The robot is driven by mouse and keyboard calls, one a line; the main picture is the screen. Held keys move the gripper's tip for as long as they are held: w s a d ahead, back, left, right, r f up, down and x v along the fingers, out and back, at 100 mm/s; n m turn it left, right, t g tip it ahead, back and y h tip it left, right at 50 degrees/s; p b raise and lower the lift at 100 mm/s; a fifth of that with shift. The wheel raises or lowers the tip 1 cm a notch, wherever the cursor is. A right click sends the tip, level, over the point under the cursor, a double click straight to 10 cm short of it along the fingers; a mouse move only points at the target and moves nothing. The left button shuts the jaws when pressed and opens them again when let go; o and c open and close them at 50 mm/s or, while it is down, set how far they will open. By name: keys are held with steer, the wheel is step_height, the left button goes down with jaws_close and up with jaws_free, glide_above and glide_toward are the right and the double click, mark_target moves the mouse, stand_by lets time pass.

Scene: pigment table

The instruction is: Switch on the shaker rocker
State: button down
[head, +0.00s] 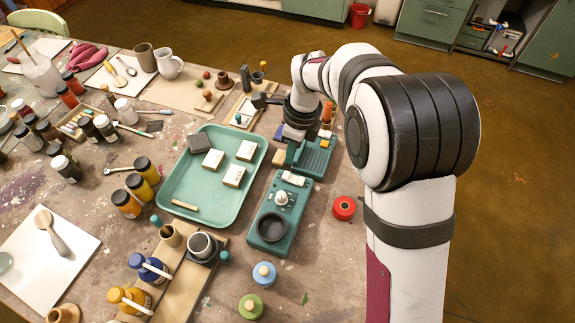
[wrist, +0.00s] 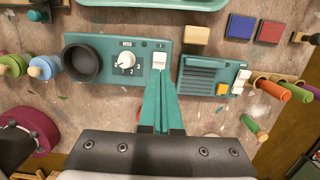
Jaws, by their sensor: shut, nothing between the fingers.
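The shaker (head: 262,205) is a teal box with a dark round cup, a white dial and a white rocker (head: 293,179) at its far end. In the wrist view the shaker (wrist: 105,45) lies across the upper left, with the rocker (wrist: 160,60) at its right end. My gripper (wrist: 160,74) is shut and empty, its teal fingers together. Its tips overlap the near edge of the rocker in this view; I cannot tell whether they touch it. In the head view my wrist hangs beyond the shaker's far end. The rocker's tilt is too small to read.
A second teal device (wrist: 208,76) with an orange button stands close to the right of the shaker in the wrist view. A teal tray (head: 210,205) with pale blocks lies left of the shaker in the head view. A red round object (head: 344,207) stands to its right.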

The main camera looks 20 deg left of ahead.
mark_target(286, 174)
steer(key=f, duration=0.4)
steer(key=a+f, duration=0.1)
steer(key=f, duration=0.1)
steer(key=shift+f, duration=0.25)
steer(key=shift+a+f, duration=0.1)
steer(key=shift+f, duration=0.15)
steer(key=shift+d+r, duration=0.3)
steer(key=shift+d, duration=0.5)
